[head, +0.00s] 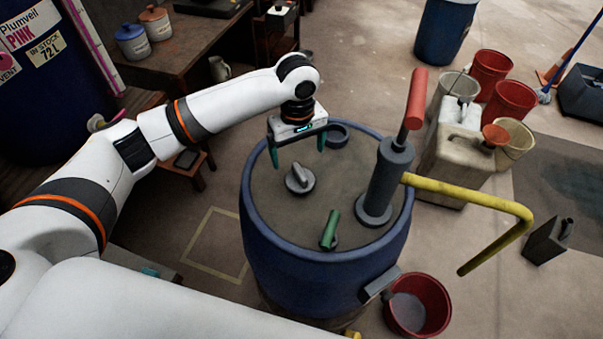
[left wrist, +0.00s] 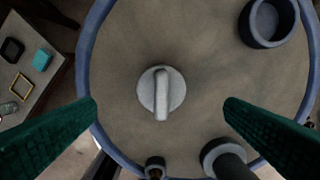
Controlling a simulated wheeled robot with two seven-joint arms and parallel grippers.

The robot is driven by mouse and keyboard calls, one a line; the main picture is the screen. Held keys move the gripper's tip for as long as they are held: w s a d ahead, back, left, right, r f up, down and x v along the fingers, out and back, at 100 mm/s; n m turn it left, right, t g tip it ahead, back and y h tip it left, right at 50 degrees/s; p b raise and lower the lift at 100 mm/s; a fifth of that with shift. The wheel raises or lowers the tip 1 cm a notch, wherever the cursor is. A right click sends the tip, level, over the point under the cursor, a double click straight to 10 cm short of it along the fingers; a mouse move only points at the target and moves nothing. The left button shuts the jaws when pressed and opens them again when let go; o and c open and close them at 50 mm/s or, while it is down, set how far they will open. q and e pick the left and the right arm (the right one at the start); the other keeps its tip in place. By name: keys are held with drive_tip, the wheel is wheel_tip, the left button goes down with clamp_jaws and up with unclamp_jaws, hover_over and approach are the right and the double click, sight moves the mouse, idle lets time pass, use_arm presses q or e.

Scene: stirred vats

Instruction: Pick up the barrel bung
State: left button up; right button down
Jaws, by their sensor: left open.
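The barrel bung (head: 300,178) is a grey round cap with a raised grip bar. It sits on the top of the blue barrel (head: 245,205), left of the middle in the head view. In the left wrist view the bung (left wrist: 161,92) lies near the middle, its bar pointing down the picture. My left gripper (head: 298,158) is open above the barrel top, with its green fingers apart and nothing between them. In the left wrist view the fingers show at the left and right, with the bung between and beyond them. My right gripper is not in view.
On the barrel top stand a grey pump (head: 386,178) with a red handle and yellow spout, a green-handled fitting (head: 330,230) and a dark open ring (head: 337,136). A red bucket (head: 418,305) stands beside the barrel. Jerrycans and buckets (head: 488,75) stand to the right.

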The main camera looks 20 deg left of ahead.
sight(300, 171)
use_arm(q)
wheel_tip(300, 171, down, 2)
drive_tip(key=shift+s+f, duration=0.15)
drive_tip(key=shift+f, duration=0.65)
drive_tip(key=f, duration=0.3)
drive_tip(key=shift+d+f+p, duration=0.25)
drive_tip(key=shift+p, duration=0.1)
drive_tip(key=shift+f, duration=0.55)
drive_tip(key=c, duration=1.1)
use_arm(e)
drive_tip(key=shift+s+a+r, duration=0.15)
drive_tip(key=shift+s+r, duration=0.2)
